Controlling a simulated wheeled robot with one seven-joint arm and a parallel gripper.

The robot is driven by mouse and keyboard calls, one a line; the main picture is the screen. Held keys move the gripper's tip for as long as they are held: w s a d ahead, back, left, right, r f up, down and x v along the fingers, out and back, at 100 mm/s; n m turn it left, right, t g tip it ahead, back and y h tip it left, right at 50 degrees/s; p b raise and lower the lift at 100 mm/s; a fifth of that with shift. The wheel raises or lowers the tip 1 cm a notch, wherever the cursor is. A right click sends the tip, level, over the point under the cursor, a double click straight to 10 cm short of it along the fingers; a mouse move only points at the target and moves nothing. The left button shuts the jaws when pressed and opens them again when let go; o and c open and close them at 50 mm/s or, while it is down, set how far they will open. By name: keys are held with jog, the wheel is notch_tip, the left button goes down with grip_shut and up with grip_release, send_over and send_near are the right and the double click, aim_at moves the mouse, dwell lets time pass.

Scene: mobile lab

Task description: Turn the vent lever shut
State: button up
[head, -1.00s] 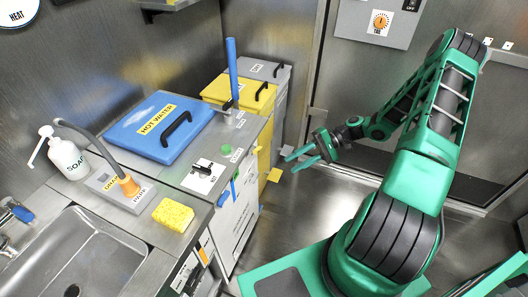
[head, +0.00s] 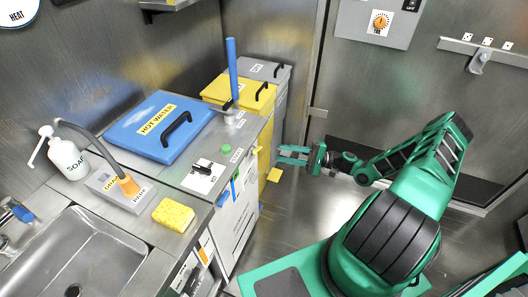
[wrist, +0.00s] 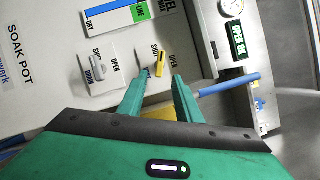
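A short yellow lever (wrist: 161,64) is on the pale front panel (wrist: 45,85) in the wrist view, with SHUT and OPEN printed beside it. Its own name is too small to read, so I cannot confirm that it is the vent lever. It also shows at the cabinet's front in the head view (head: 257,151). My gripper (wrist: 160,77) is open and empty, pointed at the panel; the yellow lever appears just beyond and between its fingertips. In the head view my gripper (head: 280,155) is right of the cabinet, with a gap to it.
A grey lever (wrist: 97,68), also marked OPEN, is near the yellow one. A blue bar (wrist: 228,85) extends right of the fingers in the wrist view. Yellow (head: 240,93) and grey (head: 262,70) bins stand behind the cabinet. The floor (head: 285,215) in front is open.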

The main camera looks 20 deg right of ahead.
aim_at(260, 150)
jog(key=x, duration=0.8)
jog(key=shift+c, duration=0.7)
grip_shut()
